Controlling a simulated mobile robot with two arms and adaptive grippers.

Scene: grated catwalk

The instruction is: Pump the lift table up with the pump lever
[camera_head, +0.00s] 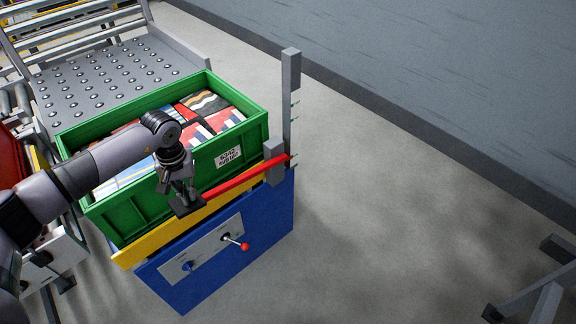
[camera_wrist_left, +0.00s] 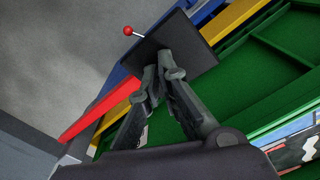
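The red pump lever (camera_head: 244,181) runs from a grey bracket (camera_head: 275,161) to a flat black pad at its left end. It also shows in the wrist view (camera_wrist_left: 100,106), as does the black pad (camera_wrist_left: 196,48). My left gripper (camera_head: 186,198) is at that pad, its fingers close together with tips over the pad (camera_wrist_left: 158,68). I cannot tell whether they pinch anything. The lift table has a yellow upper edge (camera_head: 138,251) and a blue body (camera_head: 270,214). A green crate (camera_head: 130,226) with colourful contents sits on top. My right gripper is out of view.
A grey post (camera_head: 290,105) with small green markers stands behind the bracket. A short red-knobbed handle (camera_head: 244,246) juts from the grey front panel. A ball-studded metal table (camera_head: 105,75) lies behind the crate.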

